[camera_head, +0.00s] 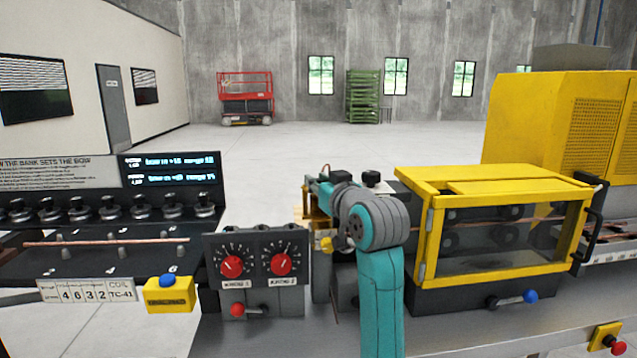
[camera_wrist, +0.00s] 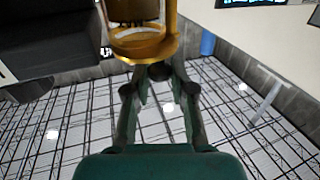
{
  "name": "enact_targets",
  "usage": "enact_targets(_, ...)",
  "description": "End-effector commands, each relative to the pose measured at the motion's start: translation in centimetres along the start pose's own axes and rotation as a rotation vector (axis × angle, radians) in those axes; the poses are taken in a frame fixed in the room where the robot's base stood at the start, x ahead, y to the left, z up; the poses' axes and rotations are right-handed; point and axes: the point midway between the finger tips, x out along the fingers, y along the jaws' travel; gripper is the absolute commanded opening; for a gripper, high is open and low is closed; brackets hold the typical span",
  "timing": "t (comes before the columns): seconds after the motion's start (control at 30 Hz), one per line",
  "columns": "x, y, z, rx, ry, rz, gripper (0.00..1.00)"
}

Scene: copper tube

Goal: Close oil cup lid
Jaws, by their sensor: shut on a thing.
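The brass oil cup (camera_wrist: 135,12) shows at the top of the wrist view, cut off by the frame edge, with a yellow ring-shaped part (camera_wrist: 150,48) around its near end. My gripper (camera_wrist: 160,80) reaches up from below. Its two fingers converge on a small dark round knob (camera_wrist: 159,71) right beside the yellow ring, and they are shut on it. I cannot tell whether the knob belongs to the lid, or how far the lid is open. In the head view, a brass part (camera_head: 315,217) shows beside my teal arm, which hides most of the cup and my gripper.
A yellow-framed guard box (camera_head: 500,225) stands just right of my arm. A panel with two red dials (camera_head: 258,268) is at left, with a red-knobbed lever (camera_head: 240,310) below. A copper tube (camera_head: 105,242) lies on the left bench.

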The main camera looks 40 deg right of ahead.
Motion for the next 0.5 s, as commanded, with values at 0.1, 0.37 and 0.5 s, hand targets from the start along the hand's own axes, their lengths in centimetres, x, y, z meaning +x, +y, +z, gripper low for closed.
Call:
enact_targets(0.1, 0.1, 0.4, 0.0, 0.001, -0.001, -0.031, 0.0)
enact_targets(0.37, 0.3, 1.2, 0.0, 0.002, 0.0, -0.177, 0.0)
enact_targets(0.5, 0.5, 1.6, 0.0, 0.001, 0.0, -0.268, 0.0)
